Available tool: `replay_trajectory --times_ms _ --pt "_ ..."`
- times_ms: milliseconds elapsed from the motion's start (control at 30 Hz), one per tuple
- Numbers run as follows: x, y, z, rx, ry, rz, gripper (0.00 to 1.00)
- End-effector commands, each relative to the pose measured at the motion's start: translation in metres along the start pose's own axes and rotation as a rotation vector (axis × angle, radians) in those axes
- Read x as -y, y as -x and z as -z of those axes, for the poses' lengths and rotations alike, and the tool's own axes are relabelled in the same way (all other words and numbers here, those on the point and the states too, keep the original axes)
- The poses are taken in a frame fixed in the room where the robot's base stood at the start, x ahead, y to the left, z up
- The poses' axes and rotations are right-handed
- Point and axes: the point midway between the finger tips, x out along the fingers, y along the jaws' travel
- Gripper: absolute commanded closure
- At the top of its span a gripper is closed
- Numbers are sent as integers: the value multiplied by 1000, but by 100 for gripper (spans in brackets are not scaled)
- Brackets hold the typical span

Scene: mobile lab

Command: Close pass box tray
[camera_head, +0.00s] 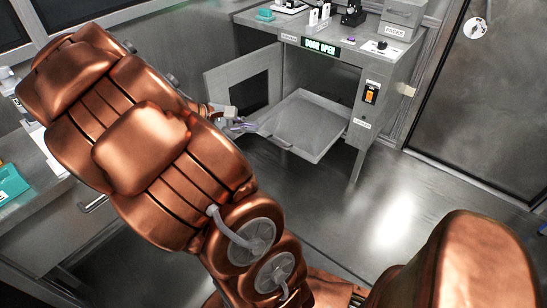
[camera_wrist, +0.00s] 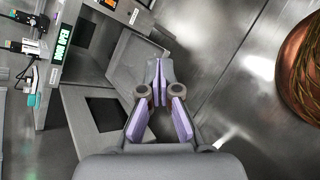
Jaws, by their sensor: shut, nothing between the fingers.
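The pass box tray (camera_head: 304,125) is a shallow grey metal tray, pulled out from the front of the grey pass box (camera_head: 378,62). In the wrist view the tray (camera_wrist: 128,62) lies partly behind my fingers. The pass box door (camera_head: 232,85) stands swung open to the left of the tray and has a dark window. The box's green display (camera_head: 320,45) reads "DOOR OPEN". My gripper (camera_head: 243,126) is at the tray's left front edge; whether it touches is unclear. In the wrist view my gripper (camera_wrist: 158,62) has its purple-padded fingertips together, with nothing between them.
A counter with a teal item (camera_head: 10,183) is at the left. Small equipment and a grey box marked "PACKS" (camera_head: 402,15) stand on the pass box top. A dark metal door (camera_head: 490,100) is at the right. The floor (camera_head: 390,210) in front is clear.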

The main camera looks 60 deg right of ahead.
Motion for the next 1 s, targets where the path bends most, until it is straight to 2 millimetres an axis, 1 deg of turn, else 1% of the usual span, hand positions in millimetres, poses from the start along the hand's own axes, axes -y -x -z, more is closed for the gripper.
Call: replay_trajectory --times_ms 33,233,367,400,467,500,567,600,667,700,800,900,1000 --pt "2 -22 19 32 34 -30 100" --pt "-20 -75 73 118 179 -165 100" --pt "-26 -112 114 164 294 -240 100" --pt "-26 -124 128 175 332 -263 100" --pt "-27 -140 150 188 386 -295 100" --pt "-25 -152 165 196 426 -315 100" --pt "-23 -170 187 207 485 -346 100" --pt "-20 -182 203 212 525 -364 100" --pt "-14 -200 227 217 589 -392 100" --pt "-10 -211 243 218 628 -411 100" --pt "4 -238 284 211 722 -451 100" --pt "19 -261 318 200 807 -482 100" --pt "30 -276 341 188 864 -504 100"
